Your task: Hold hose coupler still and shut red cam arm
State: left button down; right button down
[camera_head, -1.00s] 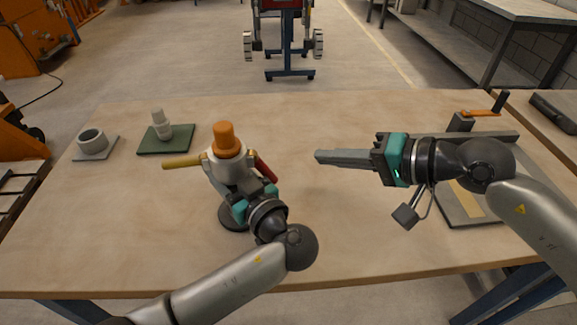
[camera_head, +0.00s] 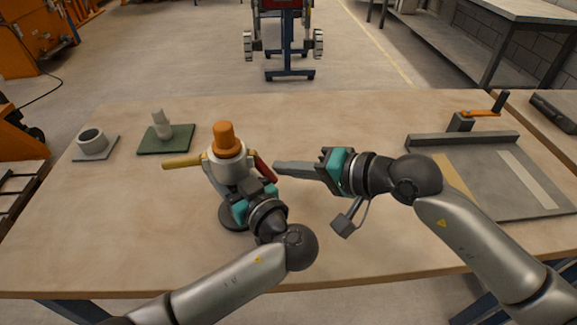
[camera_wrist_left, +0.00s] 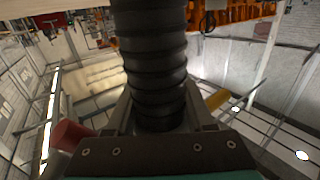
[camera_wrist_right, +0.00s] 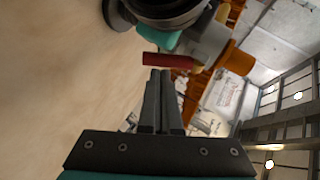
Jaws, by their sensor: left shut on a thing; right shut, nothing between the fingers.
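The hose coupler (camera_head: 226,168) stands upright near the table's middle left, with an orange plug (camera_head: 224,138) on top and a dark round base. Its yellow cam arm (camera_head: 183,161) sticks out to the left. Its red cam arm (camera_head: 265,172) slants down to the right; in the right wrist view it (camera_wrist_right: 167,60) lies just beyond the fingertips. My left gripper (camera_head: 240,190) is shut on the coupler's lower part, a black ribbed hose (camera_wrist_left: 157,70) in the left wrist view. My right gripper (camera_head: 277,167) is shut and empty, its tips close beside the red arm; contact is unclear.
A grey ring on a plate (camera_head: 93,143) and a pale fitting on a green plate (camera_head: 165,137) stand at the left. A grey tilting bed (camera_head: 500,180) with an orange crank (camera_head: 482,113) lies at the right. The table's centre back is clear.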

pick_arm(q)
jog(key=shift+d, duration=0.2)
pick_arm(e)
jog(key=shift+s+a+f+y, duration=0.2)
jog(key=shift+a+f, duration=0.15)
jog(key=shift+f, duration=0.1)
jog(key=shift+s+a+f+y, duration=0.15)
jog(key=shift+a+f+y, duration=0.05)
jog(key=shift+a+f, duration=0.2)
jog(key=shift+a+r, duration=0.15)
jog(key=shift+r, duration=0.85)
pick_arm(q)
jog(key=shift+a, duration=0.2)
pick_arm(e)
jog(key=s+d+r, duration=0.2)
jog(key=d+r, duration=0.1)
jog(key=d, duration=1)
jog(key=shift+m, duration=0.3)
